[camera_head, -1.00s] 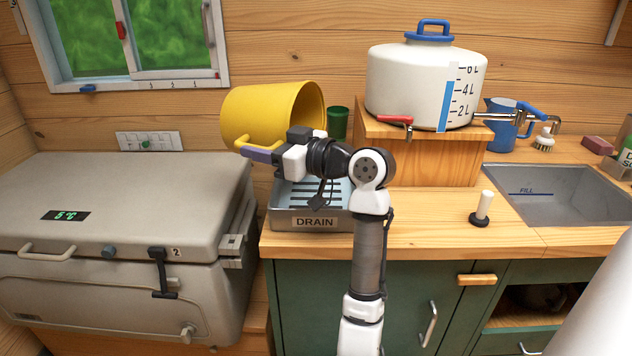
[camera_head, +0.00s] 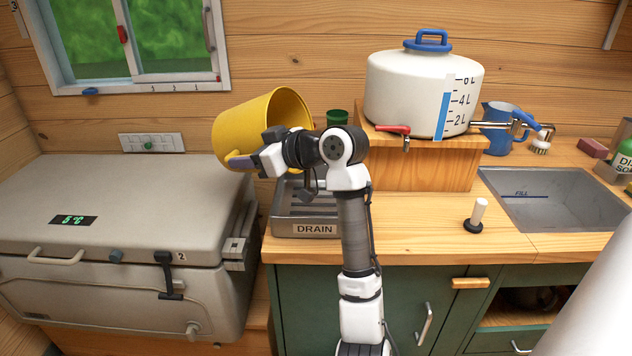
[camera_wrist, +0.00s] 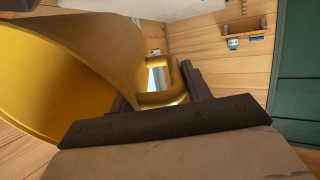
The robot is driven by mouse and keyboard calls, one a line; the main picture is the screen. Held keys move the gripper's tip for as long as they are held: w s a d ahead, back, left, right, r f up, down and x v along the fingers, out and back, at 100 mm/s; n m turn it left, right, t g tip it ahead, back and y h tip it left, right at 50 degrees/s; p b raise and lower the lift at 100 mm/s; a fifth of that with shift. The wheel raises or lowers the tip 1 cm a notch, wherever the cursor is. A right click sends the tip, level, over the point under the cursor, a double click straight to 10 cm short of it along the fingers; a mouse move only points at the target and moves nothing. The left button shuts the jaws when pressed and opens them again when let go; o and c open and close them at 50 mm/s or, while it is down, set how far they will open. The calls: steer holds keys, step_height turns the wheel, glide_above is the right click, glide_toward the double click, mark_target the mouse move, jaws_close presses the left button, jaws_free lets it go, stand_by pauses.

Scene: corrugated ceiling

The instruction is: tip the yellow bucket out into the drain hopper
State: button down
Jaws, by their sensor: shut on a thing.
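The yellow bucket (camera_head: 245,128) is held in the air, tipped on its side, its mouth facing right and somewhat upward. It hangs above and left of the drain hopper, over the gap beside the cooler. My gripper (camera_head: 250,162) is shut on the bucket's side handle, seen close up in the wrist view (camera_wrist: 158,98). The drain hopper is a grey metal tray marked DRAIN (camera_head: 283,228) with a slotted top, on the counter's left end. My arm hides its right part. The bucket's inside is mostly hidden, and no pouring stream shows.
A white tank (camera_head: 405,90) with a red-handled tap stands on a wooden box (camera_head: 440,165) right of the hopper. A green cup (camera_head: 337,118) is behind my wrist. A grey cooler (camera_head: 110,200) is at left. A small upright peg (camera_head: 476,215) and a sink (camera_head: 560,195) are at right.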

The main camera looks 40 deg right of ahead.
mark_target(230, 155)
steer(key=shift+w+a+r+g+p, duration=0.3)
steer(key=shift+r+g+p, duration=0.25)
steer(key=shift+p, duration=0.45)
steer(key=g+h+p, duration=0.1)
steer(key=p, duration=0.2)
steer(key=w+a+g+h+p, duration=0.1)
steer(key=g+p, duration=0.1)
steer(key=p, duration=0.1)
steer(key=w+g+h+p, duration=0.1)
steer(key=p, duration=0.1)
steer(key=shift+w+a+r+g+p, duration=0.15)
steer(key=shift+w+r+g+p, duration=0.05)
steer(key=shift+g+p, duration=0.2)
steer(key=shift+w+a+f+g+h+p, duration=0.1)
steer(key=shift+w+a+g+h+p, duration=0.3)
steer(key=shift+w+g+p, duration=0.3)
steer(key=shift+w+a+r+g+h, duration=0.35)
steer(key=shift+w+g+h, duration=0.25)
steer(key=shift+g, duration=0.2)
steer(key=shift+w+a+r+g+h, duration=0.35)
steer(key=shift+w+a+g+h, duration=0.15)
steer(key=shift+g, duration=0.35)
steer(key=shift+w+a+r+g+h, duration=0.3)
steer(key=shift+w+g+h, duration=0.2)
steer(key=shift+w+g, duration=0.25)
steer(key=shift+s, duration=0.1)
